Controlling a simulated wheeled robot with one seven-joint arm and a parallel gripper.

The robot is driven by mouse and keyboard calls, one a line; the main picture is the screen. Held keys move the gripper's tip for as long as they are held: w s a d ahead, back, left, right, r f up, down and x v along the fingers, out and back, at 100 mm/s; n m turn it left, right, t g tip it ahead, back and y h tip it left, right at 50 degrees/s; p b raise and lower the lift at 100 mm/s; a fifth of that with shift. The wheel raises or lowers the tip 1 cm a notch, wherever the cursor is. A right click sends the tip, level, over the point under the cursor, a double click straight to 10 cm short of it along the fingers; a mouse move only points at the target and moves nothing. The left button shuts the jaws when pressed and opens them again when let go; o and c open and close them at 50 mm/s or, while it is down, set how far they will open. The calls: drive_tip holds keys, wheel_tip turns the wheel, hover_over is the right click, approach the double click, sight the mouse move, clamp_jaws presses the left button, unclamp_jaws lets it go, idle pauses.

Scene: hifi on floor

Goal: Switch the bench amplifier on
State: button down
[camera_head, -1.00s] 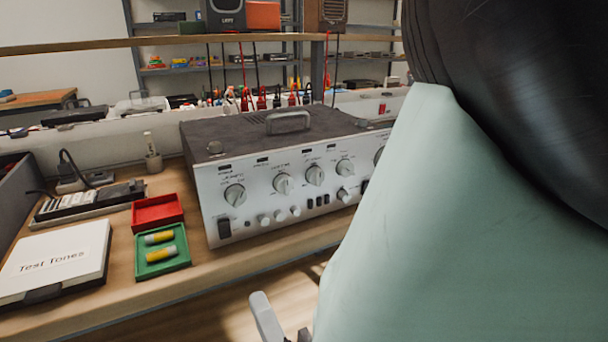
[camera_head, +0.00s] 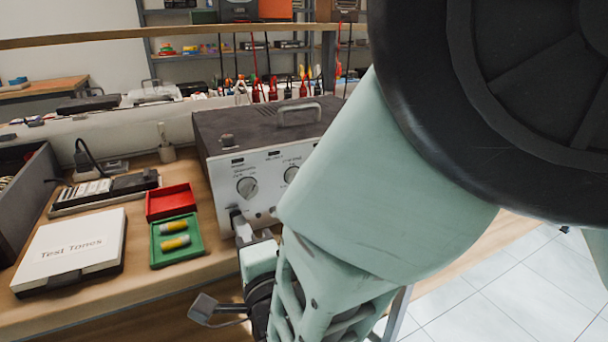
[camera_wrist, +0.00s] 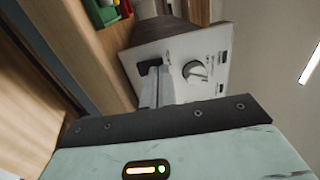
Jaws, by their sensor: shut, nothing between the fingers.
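The bench amplifier (camera_head: 262,118) stands on the bench, with a dark top, a carry handle and a pale front panel with knobs. My arm hides its right part in the head view. The black rocker switch (camera_head: 235,213) at the panel's lower left is partly covered by my fingers; it also shows in the wrist view (camera_wrist: 149,70). My gripper (camera_head: 242,229) is shut and empty, its fingertips at the lower left of the panel. In the wrist view the fingertips (camera_wrist: 158,72) are right beside or on the switch; I cannot tell whether they touch it.
A red tray (camera_head: 171,201) and a green tray (camera_head: 165,258) with yellow cylinders lie left of the amplifier. A "Test Tones" box (camera_head: 70,250) and a dark device (camera_head: 132,184) are further left. Red and black leads (camera_head: 256,88) hang behind the amplifier. The bench's front edge is close below.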

drive_tip(key=shift+w+a, duration=0.2)
drive_tip(key=shift+w, duration=0.05)
drive_tip(key=shift+w+r+g+h+p, duration=0.3)
drive_tip(key=shift+w+r+g+p, duration=0.2)
drive_tip(key=shift+r+p, duration=0.1)
drive_tip(key=shift+s+a+f, duration=0.1)
drive_tip(key=shift+s+f, duration=0.05)
drive_tip(key=shift+f, duration=0.15)
drive_tip(key=shift+r, duration=0.1)
drive_tip(key=shift+b, duration=0.3)
